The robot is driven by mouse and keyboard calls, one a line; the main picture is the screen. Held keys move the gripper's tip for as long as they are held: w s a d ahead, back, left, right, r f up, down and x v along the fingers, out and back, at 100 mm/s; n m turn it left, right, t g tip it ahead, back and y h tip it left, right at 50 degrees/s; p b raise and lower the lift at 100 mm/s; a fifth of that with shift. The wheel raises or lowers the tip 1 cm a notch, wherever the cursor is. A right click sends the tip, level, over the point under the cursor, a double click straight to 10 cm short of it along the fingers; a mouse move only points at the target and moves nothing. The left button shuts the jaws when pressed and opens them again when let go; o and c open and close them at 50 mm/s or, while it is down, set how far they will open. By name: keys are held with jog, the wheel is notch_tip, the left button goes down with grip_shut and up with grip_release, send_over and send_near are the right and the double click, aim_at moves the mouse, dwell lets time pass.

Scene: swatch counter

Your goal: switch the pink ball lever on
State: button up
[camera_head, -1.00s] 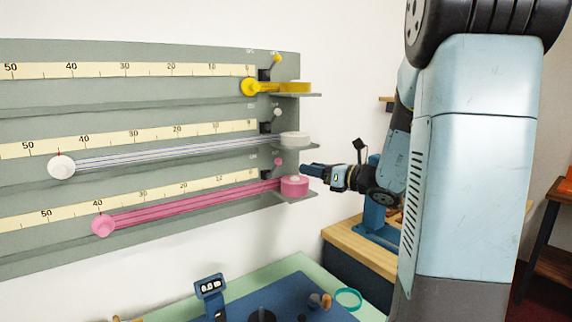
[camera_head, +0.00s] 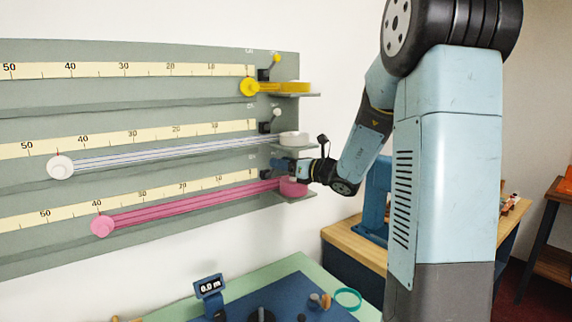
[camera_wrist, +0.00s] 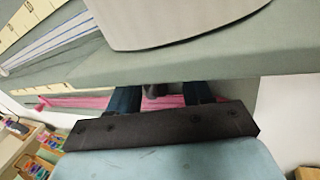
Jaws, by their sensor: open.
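The pink ball lever is hidden behind my gripper (camera_head: 280,165) in the head view, at the right end of the lowest rail. The pink spool (camera_head: 294,187) sits just below and right of my gripper. The pink ribbon (camera_head: 190,206) runs left from it to a pink round end (camera_head: 102,226). In the wrist view my gripper (camera_wrist: 160,95) has its two dark fingers apart. A dark lump (camera_wrist: 157,89) shows between them, with the pink ribbon (camera_wrist: 172,102) behind. I cannot tell whether the fingers touch the lever.
A grey shelf (camera_wrist: 200,65) with the white spool (camera_head: 294,139) lies close above my gripper. The white ball lever (camera_head: 277,112) and yellow ball lever (camera_head: 277,59) stand higher on the panel. A small display (camera_head: 209,286) stands on the counter below.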

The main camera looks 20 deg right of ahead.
jog(key=shift+c, duration=0.3)
grip_shut()
jog(key=shift+s+a+r+n+g, duration=0.1)
jog(key=shift+a+r+n+g, duration=0.2)
jog(key=shift+n, duration=0.5)
jog(key=shift+o, duration=0.3)
grip_release()
jog(key=v, duration=1.3)
jog(key=shift+s+d, duration=0.2)
jog(key=shift+s, duration=0.15)
jog(key=shift+f, duration=0.1)
